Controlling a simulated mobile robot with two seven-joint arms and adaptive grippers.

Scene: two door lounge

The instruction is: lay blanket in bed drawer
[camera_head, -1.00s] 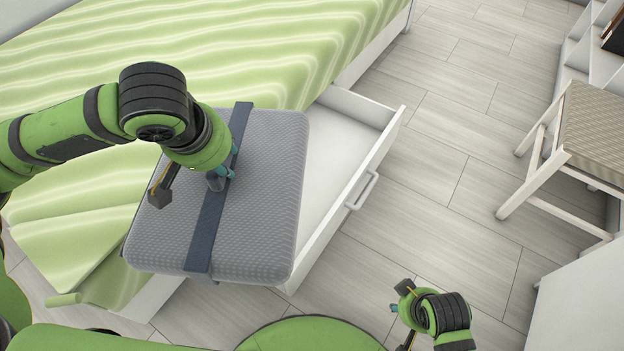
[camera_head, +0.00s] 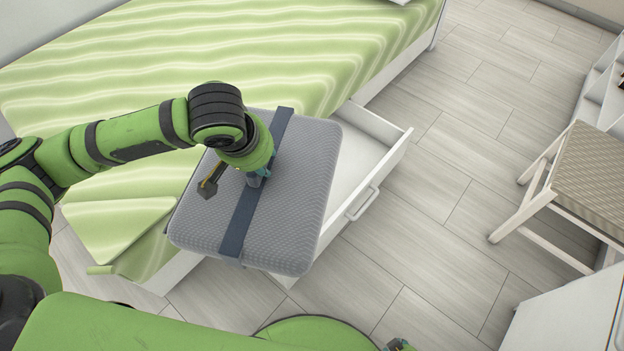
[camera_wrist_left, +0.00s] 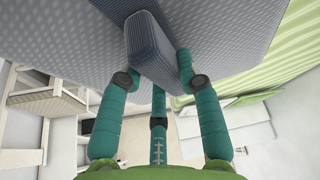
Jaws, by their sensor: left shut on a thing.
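The blanket (camera_head: 308,190) is a grey, textured, folded block with a dark blue strap (camera_head: 240,222) around its middle. My left gripper (camera_head: 256,177) is shut on the strap at the top of the blanket. In the left wrist view the teal fingers (camera_wrist_left: 160,77) close on a raised strap handle (camera_wrist_left: 147,45), with the grey blanket behind it. The bed drawer (camera_head: 398,160) is white and pulled out from under the bed. The blanket is over the drawer's near part and hides it; I cannot tell if it touches the drawer. The drawer's far part looks empty. My right gripper (camera_head: 400,345) barely shows at the bottom edge.
The bed (camera_head: 300,45) with a green wavy cover stands behind and left of the drawer. A white chair (camera_head: 590,180) with a woven seat and a white shelf (camera_head: 604,95) stand at the right. The wooden floor (camera_head: 440,210) between is clear.

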